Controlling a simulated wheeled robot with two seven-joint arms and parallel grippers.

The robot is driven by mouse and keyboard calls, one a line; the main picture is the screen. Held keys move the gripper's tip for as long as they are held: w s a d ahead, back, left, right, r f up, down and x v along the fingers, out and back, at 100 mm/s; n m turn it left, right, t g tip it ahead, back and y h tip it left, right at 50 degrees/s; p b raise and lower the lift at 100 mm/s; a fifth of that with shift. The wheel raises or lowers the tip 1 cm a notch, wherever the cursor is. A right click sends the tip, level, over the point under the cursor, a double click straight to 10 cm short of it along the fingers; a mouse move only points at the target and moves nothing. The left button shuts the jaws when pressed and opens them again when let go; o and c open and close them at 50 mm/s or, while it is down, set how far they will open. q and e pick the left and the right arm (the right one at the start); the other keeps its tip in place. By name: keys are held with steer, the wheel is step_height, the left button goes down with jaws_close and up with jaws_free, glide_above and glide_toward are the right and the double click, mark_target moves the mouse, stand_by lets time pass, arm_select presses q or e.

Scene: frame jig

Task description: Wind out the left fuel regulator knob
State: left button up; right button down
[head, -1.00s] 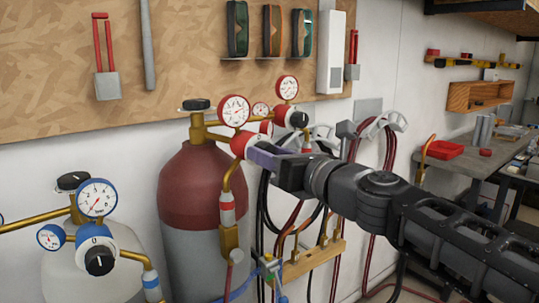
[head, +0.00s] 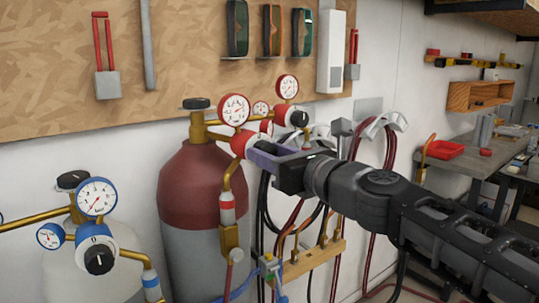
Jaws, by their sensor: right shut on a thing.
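The left fuel regulator (head: 240,145) is red, with brass fittings and a round white gauge (head: 234,110) above it. It sits beside the top of the red-and-grey cylinder (head: 200,190). My right gripper (head: 262,153) reaches in from the right and is shut at the front of this regulator. Its fingers hide the knob between them. A second red regulator with a black knob (head: 299,118) and its own gauge (head: 287,86) stands just behind and to the right. My left gripper is not in view.
A blue regulator with a black knob (head: 99,259) stands at the lower left, in front of a white cylinder (head: 65,280). Red and black hoses hang behind my right arm near a wooden rack (head: 312,260). A workbench (head: 470,152) is at the right.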

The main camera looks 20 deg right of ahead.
steer(key=shift+f+m+b, duration=0.15)
steer(key=shift+m+b, duration=3.85)
steer(key=shift+m, duration=3.3)
steer(key=shift+f+m+b, duration=0.1)
steer(key=shift+m+b, duration=3.9)
steer(key=shift+m, duration=3.3)
